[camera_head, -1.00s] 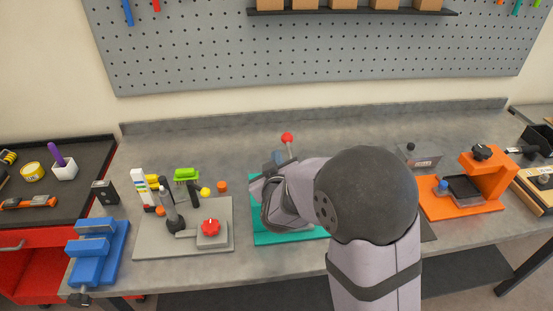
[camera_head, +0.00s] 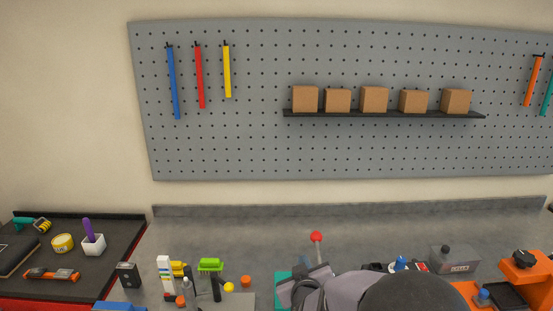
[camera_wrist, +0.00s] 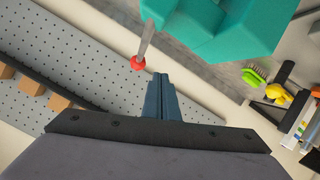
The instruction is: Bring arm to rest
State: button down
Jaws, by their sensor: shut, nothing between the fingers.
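My gripper (camera_wrist: 161,80) is at the lower middle of the wrist view, its dark blue fingers together with nothing between them. In the head view my arm is at the bottom edge, right of centre, and the finger ends are not clear there. A teal press-like fixture (camera_wrist: 225,28) fills the top of the wrist view. Its lever with a red ball knob (camera_wrist: 137,63) shows just beyond the fingertips; I cannot tell the gap. The red knob (camera_head: 316,237) also stands above my arm in the head view, where my arm hides most of the fixture.
The grey workbench (camera_head: 240,232) holds a green brush (camera_head: 210,265), small bottles and a blue vise (camera_head: 120,307) at left. An orange fixture (camera_head: 522,268) and a grey box (camera_head: 455,260) stand at right. Behind is a pegboard (camera_head: 250,140) with a shelf of boxes (camera_head: 374,99).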

jog(key=s+d+r+m+g+p, duration=0.1)
jog(key=s+g+p, duration=0.4)
jog(key=s, duration=1)
jog(key=s+d+r+m+g+y+p, duration=0.1)
jog(key=s+d+m+g+p, duration=0.2)
jog(key=s, duration=1.2)
jog(key=d+g+p, duration=0.2)
jog(key=g+p, duration=0.1)
jog(key=g, duration=0.2)
jog(key=shift+s+d+r+g+p, duration=0.15)
jog(key=shift+s+g+p, duration=0.15)
jog(key=shift+g, duration=0.1)
jog(key=c, duration=2.4)
grip_release()
jog(key=shift+c, duration=0.2)
